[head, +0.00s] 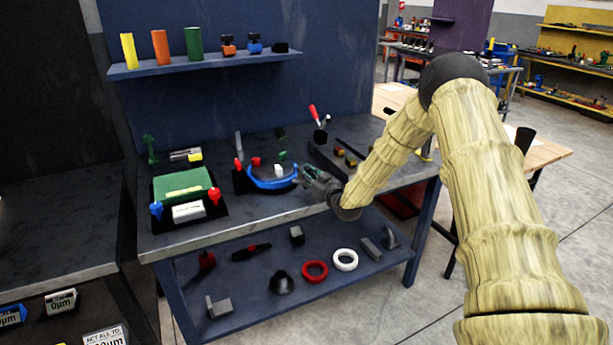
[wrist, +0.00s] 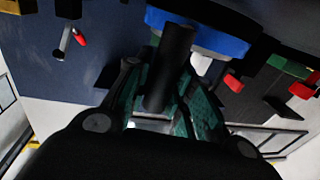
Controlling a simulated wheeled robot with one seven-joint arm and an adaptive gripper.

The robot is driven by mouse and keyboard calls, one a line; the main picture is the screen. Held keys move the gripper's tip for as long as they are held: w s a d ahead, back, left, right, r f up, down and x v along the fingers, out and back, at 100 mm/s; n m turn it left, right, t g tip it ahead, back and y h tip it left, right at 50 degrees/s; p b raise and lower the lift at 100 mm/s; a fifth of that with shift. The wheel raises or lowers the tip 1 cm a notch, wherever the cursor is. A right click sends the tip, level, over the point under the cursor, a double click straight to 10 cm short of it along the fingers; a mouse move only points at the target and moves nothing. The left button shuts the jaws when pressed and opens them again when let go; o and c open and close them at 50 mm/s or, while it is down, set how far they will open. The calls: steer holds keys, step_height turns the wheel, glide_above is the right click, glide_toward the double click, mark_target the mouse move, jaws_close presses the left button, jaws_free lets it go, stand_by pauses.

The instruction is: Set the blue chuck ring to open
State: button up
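The blue chuck ring (head: 272,183) is on the round dark chuck of the positioner on the bench, and its blue rim also fills the top of the wrist view (wrist: 220,41). A dark round bar (wrist: 171,67) stands out below the ring in the wrist view; it looks like the ring's handle. My gripper (head: 302,173) is at the right side of the ring. In the wrist view its green fingers (wrist: 168,88) lie on either side of the bar. Whether they press on it I cannot tell.
A red block (head: 256,162) and a green block (head: 283,155) sit by the chuck. A green-topped fixture (head: 183,184) with red and blue knobs stands to the left. A red-handled lever (head: 314,114) is behind my gripper. A shelf (head: 205,63) hangs above; the bench front is clear.

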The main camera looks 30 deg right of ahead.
steer(key=shift+o, duration=1.4)
steer(key=shift+d, duration=0.1)
steer(key=s+d, duration=0.1)
steer(key=s, duration=1.1)
steer(key=shift+d, duration=0.3)
